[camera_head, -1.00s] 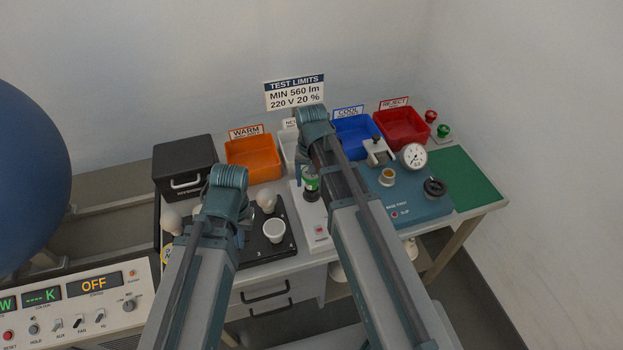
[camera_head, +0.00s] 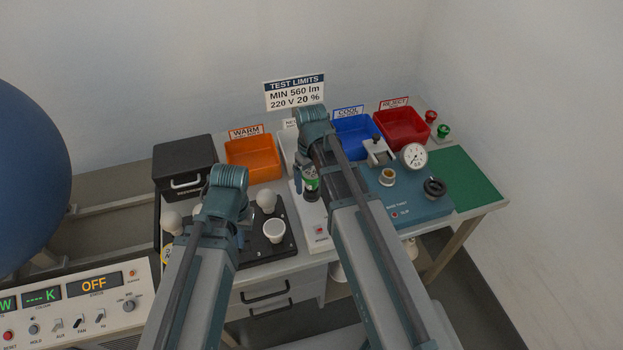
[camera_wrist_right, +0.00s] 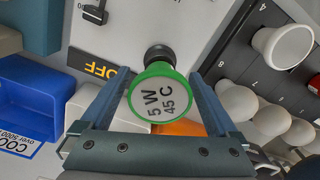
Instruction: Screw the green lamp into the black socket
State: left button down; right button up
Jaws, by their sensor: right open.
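The green lamp (camera_wrist_right: 138,91) has a green rim and a pale face printed "5W 45C" in the right wrist view. It also shows in the head view (camera_head: 312,185), upright over the white tester, partly covered by my right arm. The black socket (camera_wrist_right: 160,54) shows just past the lamp's rim; how deep the lamp sits in it is hidden. My right gripper (camera_wrist_right: 158,78) is open, with one finger on each side of the lamp and gaps visible. My left gripper (camera_head: 241,232) is mostly hidden behind its arm, near the black bulb tray; its jaws do not show.
The black tray (camera_head: 252,254) with white bulbs stands left of the white tester (camera_head: 313,217). A blue base tester (camera_head: 423,207) is to its right. Orange (camera_head: 253,168), blue (camera_head: 356,152) and red (camera_head: 402,141) bins stand behind. The green mat (camera_head: 466,176) is clear.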

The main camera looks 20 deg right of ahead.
jog(key=n, duration=1.5)
jog(key=c, duration=1.2)
jog(key=m, duration=0.6)
jog(key=shift+c, duration=0.2)
jog(key=m, duration=1)
jog(key=shift+m, duration=0.4)
jog(key=m, duration=0.5)
jog(key=shift+m, duration=0.4)
